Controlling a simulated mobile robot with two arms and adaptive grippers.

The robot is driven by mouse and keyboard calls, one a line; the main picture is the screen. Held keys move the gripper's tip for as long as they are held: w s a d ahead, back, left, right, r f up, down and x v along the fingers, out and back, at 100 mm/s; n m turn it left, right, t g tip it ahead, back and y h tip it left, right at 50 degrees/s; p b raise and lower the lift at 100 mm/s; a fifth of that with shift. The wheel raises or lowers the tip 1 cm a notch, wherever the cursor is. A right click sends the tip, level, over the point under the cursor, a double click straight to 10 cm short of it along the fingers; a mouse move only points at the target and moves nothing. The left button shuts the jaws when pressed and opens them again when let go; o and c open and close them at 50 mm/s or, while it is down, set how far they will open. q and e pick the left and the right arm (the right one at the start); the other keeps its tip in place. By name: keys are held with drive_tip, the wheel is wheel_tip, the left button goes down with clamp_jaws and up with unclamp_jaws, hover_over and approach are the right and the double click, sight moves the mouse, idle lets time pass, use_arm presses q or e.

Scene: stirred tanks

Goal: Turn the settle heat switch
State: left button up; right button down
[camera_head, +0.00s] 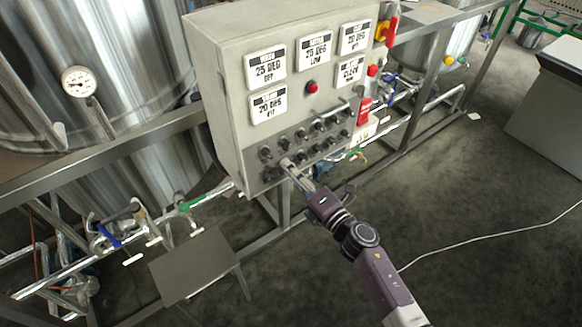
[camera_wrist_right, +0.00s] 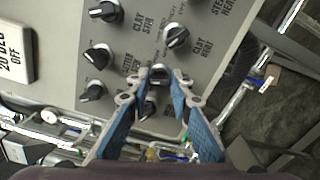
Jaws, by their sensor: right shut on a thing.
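The grey control panel (camera_head: 229,105) carries rows of black knobs along its lower part. My right gripper (camera_head: 287,164) is at the lower left of these knobs. In the right wrist view my gripper (camera_wrist_right: 160,80) has its blue-padded fingers closed around a small dark knob (camera_wrist_right: 160,71). The label of this knob is mostly hidden, so I cannot read whether it is the settle heat switch. My left gripper is not in view.
White displays (camera_head: 266,69) and a red button (camera_head: 311,87) are above the knobs. Steel tanks (camera_head: 130,100) stand at the left. A small grey platform (camera_head: 195,265) is below the panel. Pipes run beneath it. The floor at the right is mostly clear, with a white cable (camera_head: 490,235).

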drive_tip(key=shift+f+m+p, duration=0.1)
drive_tip(key=shift+m+p, duration=1)
drive_tip(key=shift+m, duration=2.5)
drive_tip(key=c, duration=1.7)
unclamp_jaws()
drive_tip(key=v, duration=1.2)
